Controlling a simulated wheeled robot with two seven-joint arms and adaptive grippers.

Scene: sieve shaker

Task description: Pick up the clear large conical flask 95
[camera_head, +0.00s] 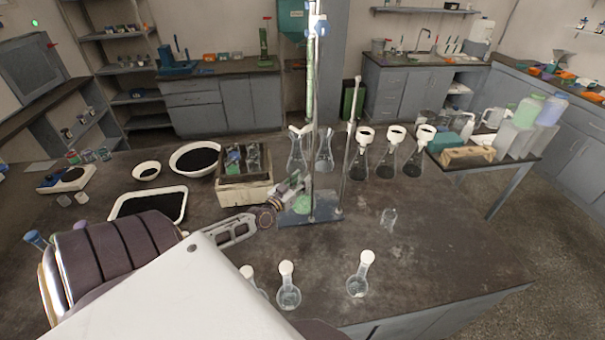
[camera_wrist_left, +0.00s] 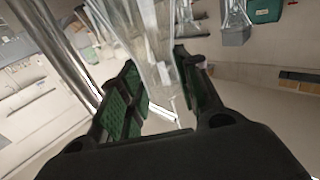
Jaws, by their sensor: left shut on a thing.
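My left gripper (camera_head: 292,188) reaches in beside the retort stand, close to two clear glass conical flasks. In the left wrist view its green-padded fingers (camera_wrist_left: 158,105) are shut on a clear glass vessel (camera_wrist_left: 150,45), which I take to be the nearer clear conical flask (camera_head: 297,152). A second clear conical flask (camera_head: 324,150) stands just right of it, behind the stand rod. The contact is small and partly hidden in the head view. I cannot tell there whether the held flask is off the bench. My right gripper is not in view.
The retort stand (camera_head: 325,216) with its tall burette is very close to my gripper, with green liquid at its base. White-topped flasks (camera_head: 360,168) stand to the right. Volumetric flasks (camera_head: 288,290) and a small beaker (camera_head: 389,217) stand nearer. A box (camera_head: 245,197) is left.

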